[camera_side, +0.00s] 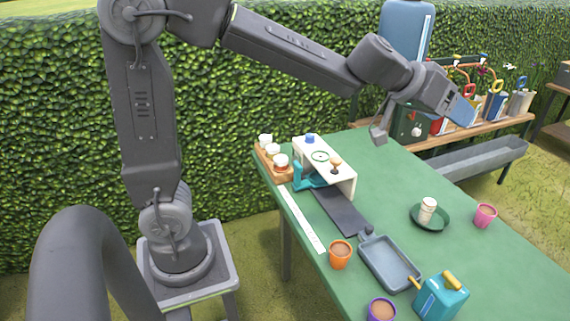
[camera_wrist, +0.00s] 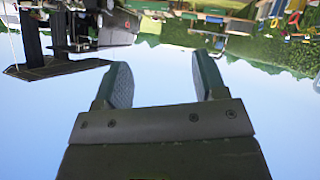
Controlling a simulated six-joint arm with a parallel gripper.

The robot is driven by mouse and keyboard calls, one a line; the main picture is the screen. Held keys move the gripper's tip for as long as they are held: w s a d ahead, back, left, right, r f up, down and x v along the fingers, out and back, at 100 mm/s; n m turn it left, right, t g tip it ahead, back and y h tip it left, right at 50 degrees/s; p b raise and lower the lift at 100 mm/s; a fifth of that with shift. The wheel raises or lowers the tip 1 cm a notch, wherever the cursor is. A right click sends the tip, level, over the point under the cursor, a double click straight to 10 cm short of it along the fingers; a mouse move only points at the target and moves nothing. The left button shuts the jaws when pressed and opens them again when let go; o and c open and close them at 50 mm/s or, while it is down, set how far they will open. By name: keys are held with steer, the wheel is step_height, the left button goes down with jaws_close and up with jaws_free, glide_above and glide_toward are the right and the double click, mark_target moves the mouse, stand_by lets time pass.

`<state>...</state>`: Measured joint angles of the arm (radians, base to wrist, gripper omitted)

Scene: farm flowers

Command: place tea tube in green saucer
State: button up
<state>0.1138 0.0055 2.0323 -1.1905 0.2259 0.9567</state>
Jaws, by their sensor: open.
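A small white cylinder with a brownish band, which looks like the tea tube (camera_side: 428,209), stands upright in the green saucer (camera_side: 416,223) on the right part of the green table. My gripper (camera_side: 456,107) is raised well above the table, behind and above the saucer and apart from it. In the wrist view my gripper (camera_wrist: 160,72) shows two separated fingers with textured pads and only sky between them. It is open and empty. The tea tube and the saucer cannot be made out in the wrist view.
A pink pot (camera_side: 485,215) stands right of the saucer. A grey tray (camera_side: 389,264), an orange pot (camera_side: 340,254), a purple pot (camera_side: 381,310) and a teal can (camera_side: 441,297) are nearer the front. A white stand (camera_side: 343,182) and a wooden rack (camera_side: 270,165) of white-topped jars are at the left.

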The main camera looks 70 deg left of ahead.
steer(key=s+f+m+g, duration=0.2)
steer(key=s+g, duration=0.1)
steer(key=s, duration=1.3)
steer(key=s+a+f+n+g+y, duration=0.2)
steer(key=s+a+f+y, duration=0.2)
steer(key=s, duration=0.8)
step_height(320, 180, down, 2)
steer(key=shift+a+f, duration=0.1)
steer(key=shift+a, duration=0.95)
